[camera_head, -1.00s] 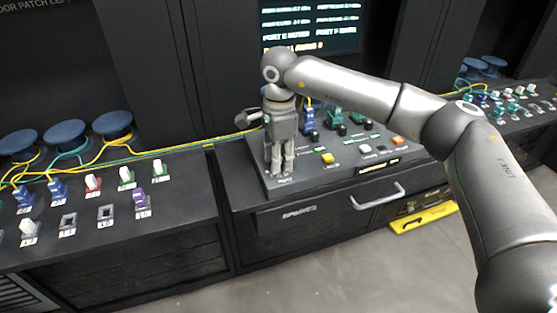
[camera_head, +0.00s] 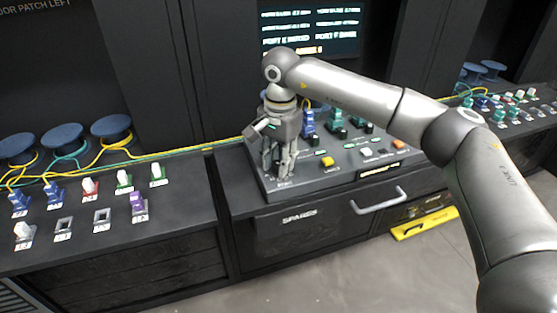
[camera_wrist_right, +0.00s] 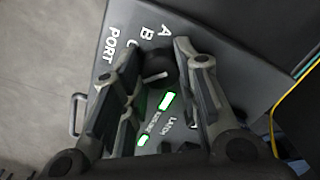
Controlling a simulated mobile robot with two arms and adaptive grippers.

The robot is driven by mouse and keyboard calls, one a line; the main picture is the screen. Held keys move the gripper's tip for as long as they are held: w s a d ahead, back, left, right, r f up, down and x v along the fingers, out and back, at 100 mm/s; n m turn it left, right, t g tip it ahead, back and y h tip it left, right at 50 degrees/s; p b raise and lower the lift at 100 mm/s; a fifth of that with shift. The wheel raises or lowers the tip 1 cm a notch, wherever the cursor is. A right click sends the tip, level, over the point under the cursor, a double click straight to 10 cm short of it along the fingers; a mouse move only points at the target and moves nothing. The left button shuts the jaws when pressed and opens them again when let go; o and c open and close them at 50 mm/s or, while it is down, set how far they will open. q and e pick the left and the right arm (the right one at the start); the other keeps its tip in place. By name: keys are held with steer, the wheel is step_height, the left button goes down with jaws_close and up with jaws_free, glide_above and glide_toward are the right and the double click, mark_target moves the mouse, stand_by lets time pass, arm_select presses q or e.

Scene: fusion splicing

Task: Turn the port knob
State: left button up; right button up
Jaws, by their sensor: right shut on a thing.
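My right gripper (camera_head: 279,170) points straight down at the left end of the grey console (camera_head: 330,182). In the right wrist view its two fingers (camera_wrist_right: 157,62) are closed around the dark port knob (camera_wrist_right: 160,72), which has a pale pointer line. The letters A, B, C and the word PORT are printed beside the knob. In the head view the fingers hide the knob. My left gripper is not in view.
Blue and green connectors (camera_head: 337,121) and a yellow button (camera_head: 327,161) sit on the console right of the gripper. A lit screen (camera_head: 310,30) stands behind. The left bench (camera_head: 120,237) holds several coloured connectors. A drawer handle (camera_head: 378,199) juts out below.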

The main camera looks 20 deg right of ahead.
stand_by(0.4)
steer(key=o, duration=1)
steer(key=shift+o, duration=0.2)
steer(key=shift+r, duration=0.3)
step_height(320, 180, up, 11)
steer(key=shift+s+r, duration=0.15)
steer(key=shift+r, duration=0.05)
steer(key=shift+d, duration=0.1)
